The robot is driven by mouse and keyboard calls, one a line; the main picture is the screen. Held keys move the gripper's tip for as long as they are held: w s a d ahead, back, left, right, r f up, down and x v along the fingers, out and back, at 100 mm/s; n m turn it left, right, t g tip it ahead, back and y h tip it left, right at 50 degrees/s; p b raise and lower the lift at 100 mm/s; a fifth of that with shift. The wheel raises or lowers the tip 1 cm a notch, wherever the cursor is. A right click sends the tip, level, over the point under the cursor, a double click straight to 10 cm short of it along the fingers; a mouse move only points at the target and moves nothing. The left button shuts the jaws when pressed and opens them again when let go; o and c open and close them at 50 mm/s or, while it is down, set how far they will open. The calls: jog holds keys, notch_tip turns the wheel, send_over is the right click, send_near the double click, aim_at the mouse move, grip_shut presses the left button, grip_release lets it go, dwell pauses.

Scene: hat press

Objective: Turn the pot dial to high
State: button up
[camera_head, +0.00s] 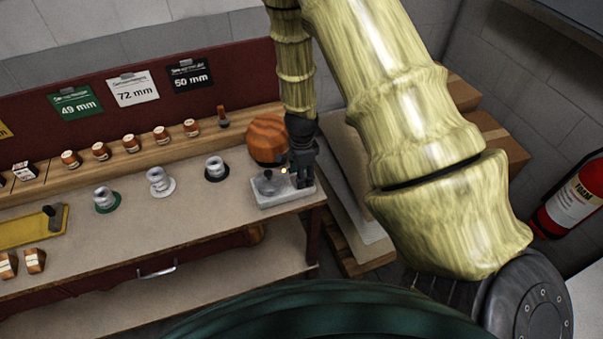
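A small pale appliance (275,198) stands at the right end of the workbench. A grey, rounded part (267,183) sits on its left half; I take this to be the pot, but it is small and unclear. A small orange-yellow spot shows beside it. My gripper (303,182) is dark and points down over the right half of the appliance. Its fingers are close to or touching the top; I cannot tell which. I cannot make out the dial or its setting; the gripper may hide it. The finger gap is not clear.
A brown wooden ball shape (267,138) stands just behind the appliance, close to my gripper. Several spools line the bench (205,225) to the left, with a yellow tray (35,228) farther left. A fire extinguisher (575,205) hangs far right.

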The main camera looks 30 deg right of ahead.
notch_tip(320, 180, up, 12)
dwell(0.8)
jog(key=shift+f, duration=0.1)
dwell(0.3)
jog(key=s+f+n+g+h, duration=0.1)
jog(key=s+f+n+h, duration=0.1)
jog(key=s+f+n, duration=0.6)
jog(key=s+a+f+n+t+y, duration=0.1)
jog(key=s+a+f+n, duration=0.6)
jog(key=s, duration=0.4)
jog(key=s+a+f+n+y, duration=0.1)
jog(key=s+a+f+n, duration=0.4)
jog(key=s+a+f, duration=0.35)
notch_tip(320, 180, down, 8)
jog(key=s+d+b, duration=0.1)
jog(key=b, duration=0.6)
jog(key=shift+s+d+r, duration=0.15)
jog(key=shift+s+d, duration=0.05)
jog(key=shift+d, duration=0.15)
